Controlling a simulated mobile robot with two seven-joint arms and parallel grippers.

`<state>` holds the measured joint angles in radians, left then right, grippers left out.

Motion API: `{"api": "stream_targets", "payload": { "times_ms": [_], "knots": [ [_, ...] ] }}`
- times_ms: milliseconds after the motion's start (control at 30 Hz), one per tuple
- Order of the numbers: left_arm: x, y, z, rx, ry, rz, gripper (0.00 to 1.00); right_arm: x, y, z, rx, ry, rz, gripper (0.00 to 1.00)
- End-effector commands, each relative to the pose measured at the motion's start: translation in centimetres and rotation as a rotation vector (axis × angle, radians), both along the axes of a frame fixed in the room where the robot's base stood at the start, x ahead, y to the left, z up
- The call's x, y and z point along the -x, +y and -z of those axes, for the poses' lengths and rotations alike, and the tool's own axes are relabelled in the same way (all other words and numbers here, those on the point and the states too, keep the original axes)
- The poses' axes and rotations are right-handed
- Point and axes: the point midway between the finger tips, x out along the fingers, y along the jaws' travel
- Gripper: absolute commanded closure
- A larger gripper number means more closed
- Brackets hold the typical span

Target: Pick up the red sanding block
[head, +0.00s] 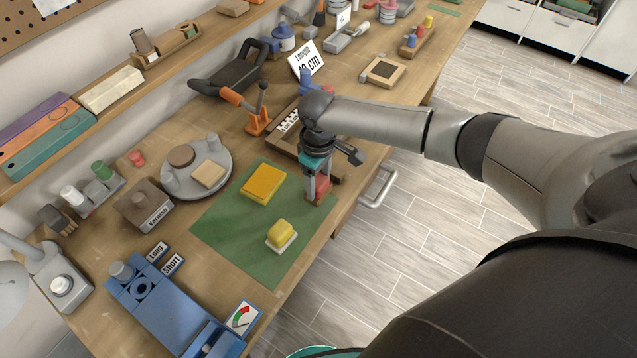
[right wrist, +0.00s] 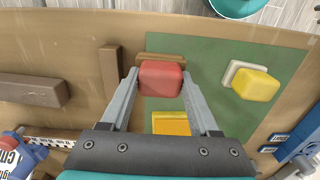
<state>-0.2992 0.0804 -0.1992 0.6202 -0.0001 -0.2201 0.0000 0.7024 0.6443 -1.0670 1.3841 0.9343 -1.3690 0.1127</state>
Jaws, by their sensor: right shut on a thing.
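The red sanding block (head: 322,186) is at the right edge of the green mat (head: 218,228) in the head view, partly hidden by my right gripper (head: 319,190). In the right wrist view the red block (right wrist: 160,78) sits between the two fingertips of my right gripper (right wrist: 160,85), which is shut on it. I cannot tell whether the block touches the mat. My left gripper is not in view.
An orange-yellow block (head: 263,184) and a yellow block on a pale base (head: 281,235) lie on the mat. A round grey tray (head: 172,184) stands left of it. A blue fixture (head: 180,315) is at the front. The bench's right edge is close to the gripper.

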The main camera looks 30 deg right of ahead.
Motion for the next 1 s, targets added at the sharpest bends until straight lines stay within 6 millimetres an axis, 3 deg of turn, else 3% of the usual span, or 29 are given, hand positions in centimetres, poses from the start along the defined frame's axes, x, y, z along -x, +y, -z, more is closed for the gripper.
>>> {"api": "stream_targets", "payload": {
  "times_ms": [167,400,600,800,1000],
  "knots": [
    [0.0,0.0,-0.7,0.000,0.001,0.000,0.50,-0.2,0.0,-4.1,-0.001,-0.006,-0.001,0.97],
    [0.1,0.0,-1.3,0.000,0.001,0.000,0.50,-0.2,-0.1,-11.3,0.000,-0.008,0.000,0.97],
    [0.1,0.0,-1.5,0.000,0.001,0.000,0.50,-0.1,-0.1,-15.9,0.000,-0.006,0.001,0.97],
    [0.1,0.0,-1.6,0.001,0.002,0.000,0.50,-0.1,-0.1,-18.2,0.001,-0.003,0.001,0.97],
    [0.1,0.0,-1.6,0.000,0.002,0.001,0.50,0.0,-0.1,-18.7,0.000,-0.001,0.001,0.97]
  ]
}}
